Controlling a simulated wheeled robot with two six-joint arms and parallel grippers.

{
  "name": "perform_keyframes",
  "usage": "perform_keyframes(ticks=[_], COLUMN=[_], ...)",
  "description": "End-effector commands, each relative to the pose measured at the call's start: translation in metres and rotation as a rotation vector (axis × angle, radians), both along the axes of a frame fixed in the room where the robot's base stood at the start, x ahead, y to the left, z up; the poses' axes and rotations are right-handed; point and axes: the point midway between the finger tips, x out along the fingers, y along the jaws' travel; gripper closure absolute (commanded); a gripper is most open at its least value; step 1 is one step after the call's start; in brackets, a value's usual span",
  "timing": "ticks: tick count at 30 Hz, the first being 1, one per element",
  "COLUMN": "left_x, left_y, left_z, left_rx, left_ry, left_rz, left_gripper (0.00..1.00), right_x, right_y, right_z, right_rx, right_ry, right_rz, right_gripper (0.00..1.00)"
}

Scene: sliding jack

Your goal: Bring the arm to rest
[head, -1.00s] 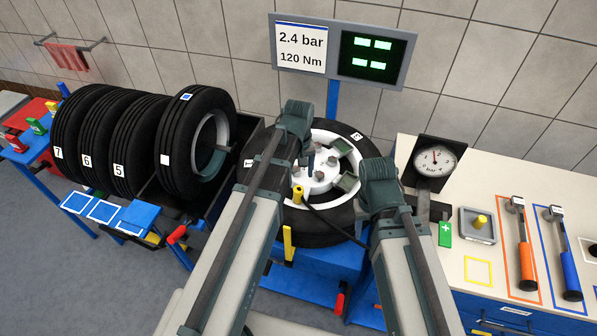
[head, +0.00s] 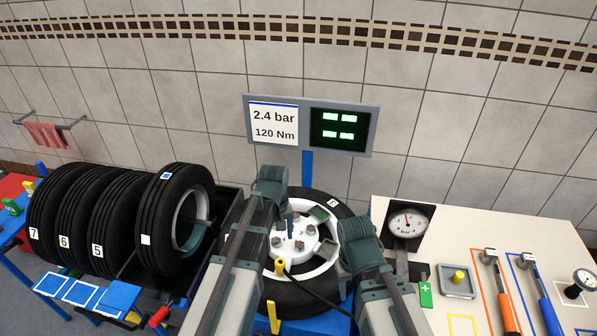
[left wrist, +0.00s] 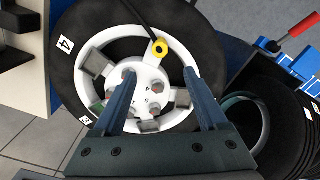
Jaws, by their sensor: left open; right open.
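Both my arms reach forward over the wheel (head: 330,268) at the stand in the head view. My left gripper (left wrist: 160,77) is open and empty in the left wrist view. Its two dark fingers lie in front of the white rim, on either side of the hub, with no part between them that I can see gripped. In the head view its fingers (head: 290,226) show small above the hub. My right arm's wrist (head: 358,243) is at the wheel's right side; it hides most of the right gripper's fingers. I see nothing held there.
Several tyres (head: 178,222) stand in a rack at left. A yellow-ended black hose (head: 281,268) lies across the wheel. A display (head: 311,126) stands behind it. At right, a bench (head: 450,225) holds a gauge (head: 407,221) and orange and blue wrenches.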

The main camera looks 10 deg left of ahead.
Motion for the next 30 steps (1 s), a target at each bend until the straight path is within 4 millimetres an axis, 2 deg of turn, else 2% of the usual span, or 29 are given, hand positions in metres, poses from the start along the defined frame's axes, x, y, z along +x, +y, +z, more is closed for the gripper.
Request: perform_keyframes(ticks=[2, 5, 12, 15, 18, 22, 30], left_x=[-0.001, -0.014, -0.093, -0.119, -0.136, -0.144, -0.143], left_y=[-0.001, -0.013, -0.075, -0.091, -0.099, -0.104, -0.105], left_z=[-0.001, -0.015, -0.079, -0.096, -0.105, -0.108, -0.106], left_rx=[0.0, 0.007, 0.056, 0.074, 0.086, 0.093, 0.093], left_ry=[0.0, 0.005, 0.038, 0.051, 0.061, 0.068, 0.068], left_rz=[-0.003, -0.067, -0.498, -0.654, -0.759, -0.819, -0.823], left_gripper=[0.24, 0.24, 0.24, 0.24, 0.24, 0.24, 0.24], right_x=[0.0, 0.0, 0.0, 0.0, 0.0, 0.0, 0.0], right_y=[0.0, 0.0, 0.0, 0.0, 0.0, 0.0, 0.0], right_z=[-0.001, -0.015, -0.079, -0.097, -0.106, -0.109, -0.107], right_rx=[0.0, 0.0, -0.002, -0.002, -0.003, -0.002, -0.002], right_ry=[0.0, 0.0, 0.0, 0.001, 0.0, 0.001, 0.001], right_rz=[0.0, 0.001, 0.008, 0.011, 0.013, 0.014, 0.014], right_gripper=[0.5, 0.5, 0.5, 0.5, 0.5, 0.5, 0.5])
